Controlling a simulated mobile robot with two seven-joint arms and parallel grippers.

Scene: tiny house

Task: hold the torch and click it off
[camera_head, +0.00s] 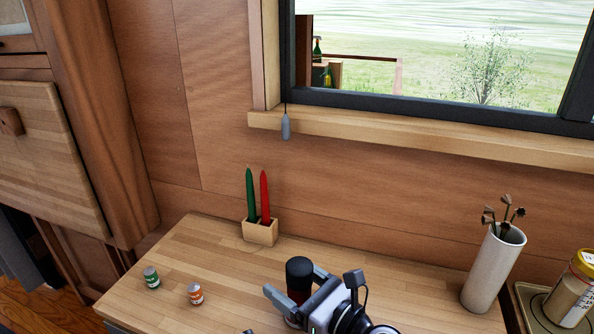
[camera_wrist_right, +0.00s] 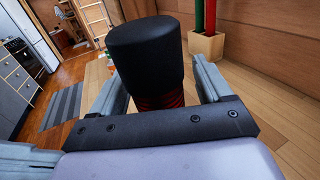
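The torch (camera_head: 299,270) stands upright at the counter's front, with a black cap above a red body. In the right wrist view the torch (camera_wrist_right: 146,55) rises between the fingers, with its ribbed red part partly hidden by my gripper. My right gripper (camera_head: 293,280) has one finger on each side of the torch. The fingers are spread, and a narrow gap shows beside the right one in the wrist view. No switch or light shows on the torch.
The wooden counter (camera_head: 215,255) holds a green and a red candle in a wooden holder (camera_head: 261,232). A white vase (camera_head: 492,268) and a jar (camera_head: 572,297) stand right.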

